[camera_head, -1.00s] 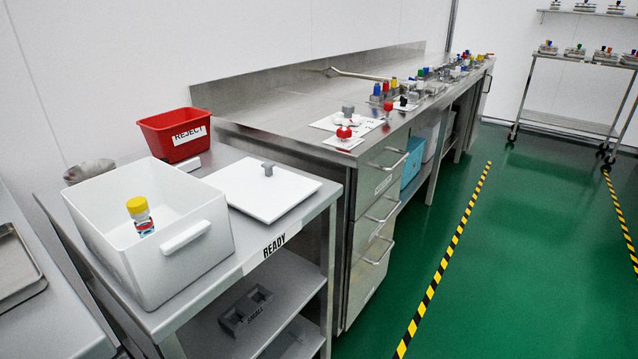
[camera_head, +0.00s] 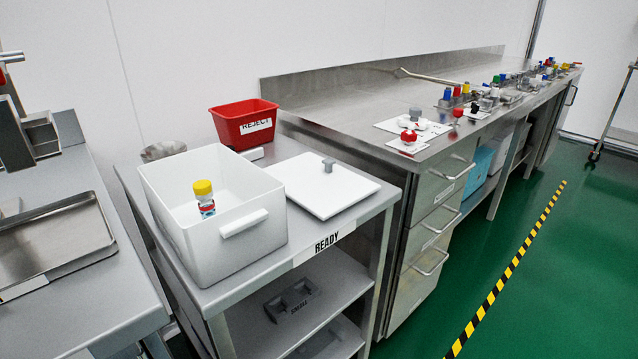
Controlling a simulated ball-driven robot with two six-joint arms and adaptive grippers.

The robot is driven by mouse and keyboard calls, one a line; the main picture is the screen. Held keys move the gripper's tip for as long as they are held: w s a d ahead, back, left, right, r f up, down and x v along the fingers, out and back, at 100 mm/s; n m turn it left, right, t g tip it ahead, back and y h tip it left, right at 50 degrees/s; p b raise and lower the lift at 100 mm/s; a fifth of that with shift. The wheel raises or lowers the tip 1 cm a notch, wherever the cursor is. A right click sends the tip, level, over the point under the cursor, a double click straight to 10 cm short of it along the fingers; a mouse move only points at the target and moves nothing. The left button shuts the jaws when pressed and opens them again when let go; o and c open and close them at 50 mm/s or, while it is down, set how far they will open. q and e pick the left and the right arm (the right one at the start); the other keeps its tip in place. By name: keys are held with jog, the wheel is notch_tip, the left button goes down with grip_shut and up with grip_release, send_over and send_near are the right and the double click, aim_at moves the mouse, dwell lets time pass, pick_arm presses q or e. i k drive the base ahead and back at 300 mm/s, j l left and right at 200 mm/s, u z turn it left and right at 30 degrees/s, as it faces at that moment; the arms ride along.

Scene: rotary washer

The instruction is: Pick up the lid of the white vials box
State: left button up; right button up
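The white vials box (camera_head: 175,220) stands open on the steel table marked READY. One vial with a yellow cap (camera_head: 204,197) stands upright inside it. A flat white lid (camera_head: 312,203) with a small grey knob (camera_head: 328,165) on top lies on the same table, just right of the box. Neither of my grippers shows in the view.
A red REJECT bin (camera_head: 244,123) stands behind the box and lid. A steel table with a metal tray (camera_head: 55,240) is at the left. A long steel bench (camera_head: 350,105) with several coloured items runs off to the right. Green floor (camera_head: 470,240) is open at the right front.

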aim_at(324, 189)
jog(key=u, duration=0.4)
jog(key=i+l+u, duration=0.25)
jog(key=l, duration=0.2)
jog(key=l+u, duration=0.25)
jog(key=l, duration=0.2)
jog(key=l+u, duration=0.25)
jog(key=l, duration=0.2)
